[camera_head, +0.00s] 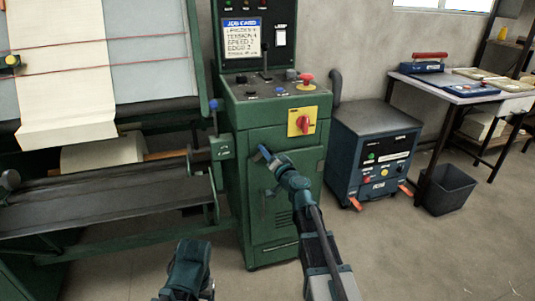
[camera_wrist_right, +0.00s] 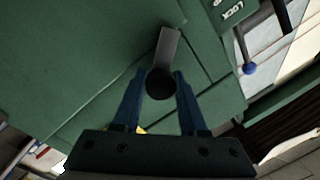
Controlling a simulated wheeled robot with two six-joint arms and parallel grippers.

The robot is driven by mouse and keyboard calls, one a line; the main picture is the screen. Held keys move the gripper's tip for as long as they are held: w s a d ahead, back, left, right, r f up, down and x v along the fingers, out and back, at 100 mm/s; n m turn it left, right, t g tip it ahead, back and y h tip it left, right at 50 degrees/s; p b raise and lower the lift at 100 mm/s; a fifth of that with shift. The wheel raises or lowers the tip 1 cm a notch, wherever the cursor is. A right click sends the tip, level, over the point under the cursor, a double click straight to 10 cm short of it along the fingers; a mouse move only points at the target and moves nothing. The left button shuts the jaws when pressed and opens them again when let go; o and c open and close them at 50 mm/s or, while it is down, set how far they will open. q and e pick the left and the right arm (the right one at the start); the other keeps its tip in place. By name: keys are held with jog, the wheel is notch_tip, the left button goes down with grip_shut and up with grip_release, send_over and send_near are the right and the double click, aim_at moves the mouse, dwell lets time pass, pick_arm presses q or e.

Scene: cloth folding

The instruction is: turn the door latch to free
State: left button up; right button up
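The door latch (camera_wrist_right: 171,45) shows in the right wrist view as a short grey lever with a dark round knob on a green surface. My right gripper (camera_wrist_right: 160,75) has its two blue fingers apart, one on each side of the knob. I cannot tell whether they touch it. In the head view my right gripper (camera_head: 265,154) is at the front of the green cabinet (camera_head: 264,222), and it hides the latch there. A teal part of my left arm shows at the bottom, but no left fingers show.
A red rotary switch on a yellow plate (camera_head: 302,122) is just above my right gripper. A lever with a blue ball (camera_wrist_right: 249,69) is near a LOCK label. A blue unit (camera_head: 375,150) stands right of the cabinet.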

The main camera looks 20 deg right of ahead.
grip_shut()
jog(key=m+b, duration=0.1)
jog(key=m, duration=0.2)
jog(key=shift+m, duration=0.3)
jog(key=shift+m+t+h+b, duration=0.3)
jog(key=shift+m+t+b, duration=0.1)
jog(key=shift+m, duration=1.9)
jog(key=o, duration=0.6)
grip_release()
